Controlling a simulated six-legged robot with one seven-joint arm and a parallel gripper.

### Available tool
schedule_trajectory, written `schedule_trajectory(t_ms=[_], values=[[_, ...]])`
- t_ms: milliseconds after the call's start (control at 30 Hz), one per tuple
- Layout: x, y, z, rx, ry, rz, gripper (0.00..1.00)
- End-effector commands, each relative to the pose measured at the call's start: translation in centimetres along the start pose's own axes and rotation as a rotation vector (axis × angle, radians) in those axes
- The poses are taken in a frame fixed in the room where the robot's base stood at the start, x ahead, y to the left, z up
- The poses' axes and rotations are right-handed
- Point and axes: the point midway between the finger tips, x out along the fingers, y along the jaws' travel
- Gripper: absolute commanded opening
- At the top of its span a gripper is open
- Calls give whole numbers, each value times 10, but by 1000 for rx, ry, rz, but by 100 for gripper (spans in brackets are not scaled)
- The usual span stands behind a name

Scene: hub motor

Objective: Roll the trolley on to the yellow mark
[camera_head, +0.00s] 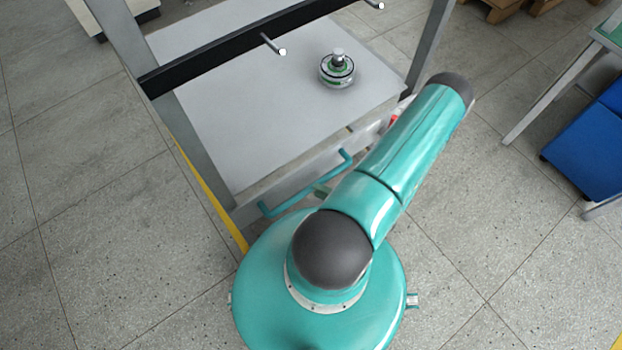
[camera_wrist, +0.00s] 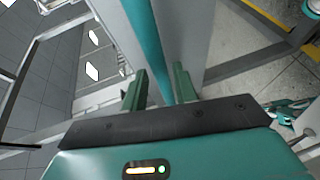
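The trolley (camera_head: 215,140) is a grey metal frame with a pale shelf and a teal bar handle (camera_head: 310,188) on its near side. A round green-and-grey motor hub (camera_head: 337,69) sits on the shelf. A yellow floor strip (camera_head: 213,200) runs along the trolley's left side, partly hidden by it and my body. In the wrist view, my gripper (camera_wrist: 159,82) has two green fingers standing apart, with the teal handle bar (camera_wrist: 149,40) running between them. A gap shows beside the bar, so the fingers look open around it. In the head view my arm hides the gripper.
A table leg (camera_head: 550,95) and blue bins (camera_head: 590,140) stand at the right. Wooden pallets (camera_head: 500,8) lie at the top right. Another bit of yellow (camera_head: 617,343) shows in the bottom right corner. Tiled floor is clear at left and lower right.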

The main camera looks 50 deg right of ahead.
Motion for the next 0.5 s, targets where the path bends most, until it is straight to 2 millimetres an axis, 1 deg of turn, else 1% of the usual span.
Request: schedule_trajectory(t_ms=[33,100,300,400,500], values=[[-12,0,1,0,-3,-1,29],[-28,0,0,1,-3,-2,29],[-66,0,1,0,-2,-2,29],[-79,-1,1,-1,-1,-3,29],[-84,0,0,0,0,-2,29]])
